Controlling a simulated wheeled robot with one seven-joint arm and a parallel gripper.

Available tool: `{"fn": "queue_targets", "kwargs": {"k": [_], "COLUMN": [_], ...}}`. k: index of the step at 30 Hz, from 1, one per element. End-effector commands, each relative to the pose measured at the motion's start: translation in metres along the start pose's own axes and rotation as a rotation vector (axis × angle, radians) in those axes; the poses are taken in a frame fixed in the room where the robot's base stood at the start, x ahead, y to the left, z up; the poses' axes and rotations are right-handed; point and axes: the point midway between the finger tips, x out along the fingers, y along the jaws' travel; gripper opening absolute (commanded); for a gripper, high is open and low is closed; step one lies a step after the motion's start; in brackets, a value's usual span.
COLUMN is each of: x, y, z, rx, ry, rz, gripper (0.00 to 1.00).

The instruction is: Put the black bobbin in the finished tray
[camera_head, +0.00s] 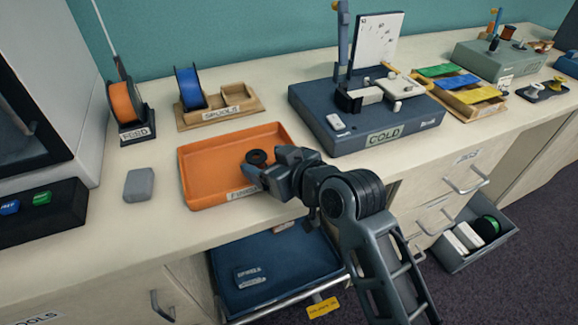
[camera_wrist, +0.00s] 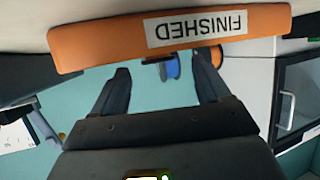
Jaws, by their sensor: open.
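The orange finished tray (camera_head: 200,185) sits on the counter; its labelled front wall also shows upside down in the wrist view (camera_wrist: 100,48). The black bobbin (camera_head: 257,157), a small dark ring, is at the right part of the tray, right at my gripper's tips. I cannot tell whether it rests on the tray floor or touches a finger. My gripper (camera_head: 258,170) reaches over the tray's front right side. Its fingers stand apart in the wrist view (camera_wrist: 162,66). A dark sliver between them there may be the bobbin, mostly hidden by the tray wall.
A dark blue COLD machine (camera_head: 310,100) stands right of the tray. Behind are a spool rack (camera_head: 250,98) with a blue spool (camera_head: 190,88) and an orange spool (camera_head: 125,103) on a stand. A grey block (camera_head: 139,184) lies left. An open blue drawer (camera_head: 285,262) juts out below.

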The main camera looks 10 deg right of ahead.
Motion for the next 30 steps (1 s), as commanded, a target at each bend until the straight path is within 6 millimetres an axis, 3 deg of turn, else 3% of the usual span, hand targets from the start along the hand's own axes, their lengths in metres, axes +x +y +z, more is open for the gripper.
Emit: {"fn": "queue_targets", "kwargs": {"k": [3,10,15,24,27,30], "x": [-0.028,-0.064,-0.076,-0.078,-0.084,-0.097], "y": [0.0,0.001,0.001,0.0,-0.001,-0.005], "z": [0.0,-0.003,-0.004,-0.002,0.01,0.036], "rx": [0.001,-0.001,-0.002,0.002,0.028,0.081], "ry": [0.004,0.006,0.006,0.007,0.01,0.017], "rz": [0.001,0.002,0.001,0.003,0.023,0.066], "gripper": [0.76,0.76,0.76,0.76,0.76,0.76]}}
